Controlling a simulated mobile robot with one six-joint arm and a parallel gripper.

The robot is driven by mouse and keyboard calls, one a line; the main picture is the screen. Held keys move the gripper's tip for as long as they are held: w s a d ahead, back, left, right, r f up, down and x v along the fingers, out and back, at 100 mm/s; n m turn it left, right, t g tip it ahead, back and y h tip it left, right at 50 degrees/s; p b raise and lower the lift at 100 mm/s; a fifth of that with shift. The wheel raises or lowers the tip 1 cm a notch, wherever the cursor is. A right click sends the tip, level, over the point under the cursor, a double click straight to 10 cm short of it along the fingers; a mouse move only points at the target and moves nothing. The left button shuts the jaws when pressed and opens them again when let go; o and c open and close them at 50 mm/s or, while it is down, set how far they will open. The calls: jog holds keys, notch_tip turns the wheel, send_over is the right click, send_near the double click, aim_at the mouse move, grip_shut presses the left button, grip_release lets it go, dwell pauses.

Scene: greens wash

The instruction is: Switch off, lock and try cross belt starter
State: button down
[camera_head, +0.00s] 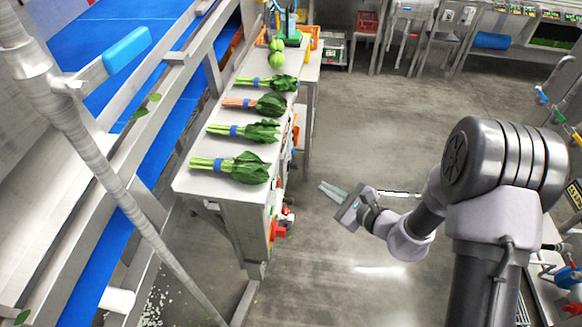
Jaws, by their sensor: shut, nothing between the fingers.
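My gripper (329,191) is in the middle of the picture, above the open floor. Its fingers are together and empty, and they point left toward the steel bench (187,185). Red and white control parts (278,231) show on the bench's right side, low and to the left of my gripper, with a gap between. They are seen steeply from above, so I cannot tell whether they are the cross belt starter, nor any switch position. No lock can be made out.
Bunches of banded greens (230,167) lie in a row on the bench top. A blue belt (113,40) in a steel frame runs along the left. A red crate (367,21) stands at the back. The grey floor (345,255) between bench and arm is clear.

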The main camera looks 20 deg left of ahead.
aim_at(278, 183)
jog(key=shift+s+d, duration=0.1)
jog(key=s+a, duration=0.2)
jog(key=a, duration=0.6)
jog(key=shift+a, duration=0.35)
dwell(1.9)
jog(key=shift+s+a, duration=0.1)
jog(key=shift+a, duration=0.3)
jog(key=shift+s+a, duration=0.1)
jog(key=shift+a, duration=0.3)
dwell(0.6)
jog(key=shift+w+d, duration=0.2)
jog(key=shift+d, duration=0.6)
